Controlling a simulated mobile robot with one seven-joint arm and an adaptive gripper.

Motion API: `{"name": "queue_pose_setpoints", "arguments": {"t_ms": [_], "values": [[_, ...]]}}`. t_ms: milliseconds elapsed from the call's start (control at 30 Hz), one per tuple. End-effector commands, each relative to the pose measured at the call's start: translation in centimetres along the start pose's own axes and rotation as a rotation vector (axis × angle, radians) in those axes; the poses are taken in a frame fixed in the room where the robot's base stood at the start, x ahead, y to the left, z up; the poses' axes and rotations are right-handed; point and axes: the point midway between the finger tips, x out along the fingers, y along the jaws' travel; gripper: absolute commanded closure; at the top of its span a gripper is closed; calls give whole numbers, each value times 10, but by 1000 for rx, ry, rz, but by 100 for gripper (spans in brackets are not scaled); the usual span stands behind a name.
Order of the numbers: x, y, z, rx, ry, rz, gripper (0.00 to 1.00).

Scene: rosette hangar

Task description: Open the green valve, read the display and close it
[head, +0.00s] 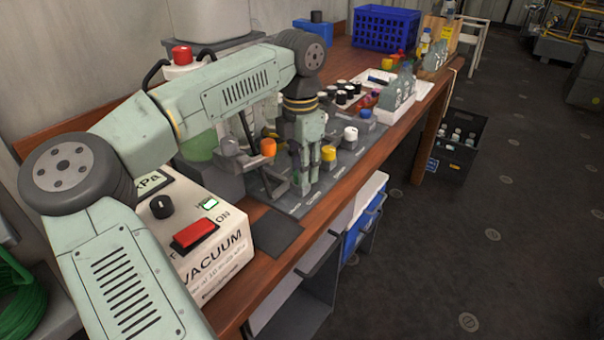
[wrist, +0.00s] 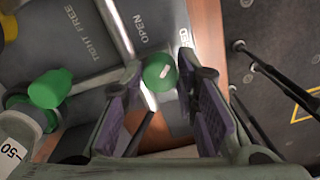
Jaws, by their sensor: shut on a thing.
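In the wrist view a round green knob (wrist: 160,73) with a small pale mark sits between the fingertips of my gripper (wrist: 161,80), which is shut on it. The grey panel beside it is printed OPEN, with another label partly hidden by a finger. A second green knob (wrist: 50,88) lies to the left, near TIGHT FREE lettering. The white vacuum box (head: 222,262) has a kPa display, mostly hidden by my arm.
Orange (head: 268,147), yellow (head: 328,153) and white (head: 350,133) knobs stand close around my gripper on the panel. A red switch (head: 195,235) is on the vacuum box. A blue crate (head: 386,27) is at the back of the bench. The floor at right is mostly clear.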

Motion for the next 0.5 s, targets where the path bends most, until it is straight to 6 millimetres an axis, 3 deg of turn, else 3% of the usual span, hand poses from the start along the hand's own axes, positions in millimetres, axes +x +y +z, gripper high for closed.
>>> {"name": "queue_pose_setpoints", "arguments": {"t_ms": [500], "values": [[2, 1, -2, -484, -10, 1, 100]]}}
